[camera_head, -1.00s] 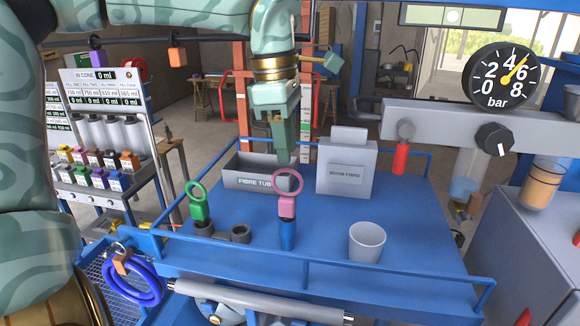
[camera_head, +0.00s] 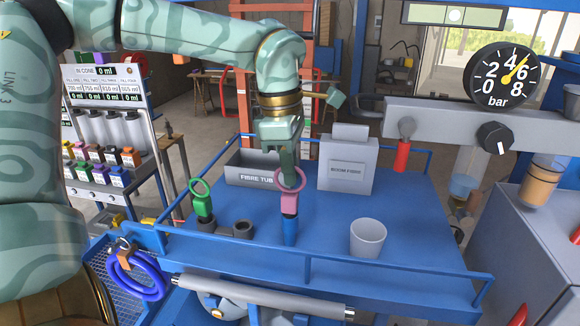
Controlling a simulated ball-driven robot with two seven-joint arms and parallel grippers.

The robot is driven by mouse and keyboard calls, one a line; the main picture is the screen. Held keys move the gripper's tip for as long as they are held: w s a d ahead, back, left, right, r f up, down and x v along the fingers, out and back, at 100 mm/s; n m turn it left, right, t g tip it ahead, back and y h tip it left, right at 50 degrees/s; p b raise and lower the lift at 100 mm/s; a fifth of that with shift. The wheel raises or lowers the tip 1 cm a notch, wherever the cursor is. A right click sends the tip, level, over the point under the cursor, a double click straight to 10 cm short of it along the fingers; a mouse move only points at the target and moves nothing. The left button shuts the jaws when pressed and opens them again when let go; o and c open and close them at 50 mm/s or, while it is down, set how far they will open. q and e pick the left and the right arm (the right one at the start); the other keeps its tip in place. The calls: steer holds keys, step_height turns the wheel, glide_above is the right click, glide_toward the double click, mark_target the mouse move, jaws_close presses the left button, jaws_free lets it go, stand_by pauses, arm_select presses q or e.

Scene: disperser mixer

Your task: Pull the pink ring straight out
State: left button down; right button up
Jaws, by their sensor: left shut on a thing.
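The fingers cover part of the loop. A similar green ring (camera_head: 203,203) stands to the left in a dark socket. My right gripper is not in view.
The blue bench (camera_head: 330,225) has a blue rail along its edges. A dark empty socket (camera_head: 242,230), a white cup (camera_head: 368,238), a grey fibre tub (camera_head: 247,168) and a grey box (camera_head: 346,172) are around the ring. A pressure gauge (camera_head: 502,75) is at the right.

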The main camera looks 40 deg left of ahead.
arm_select(q)
steer(key=shift+r, duration=0.2)
steer(key=shift+r+p, duration=1.7)
steer(key=shift+r, duration=0.3)
steer(key=shift+r+p, duration=0.3)
steer(key=shift+r, duration=0.55)
steer(key=shift+r, duration=2)
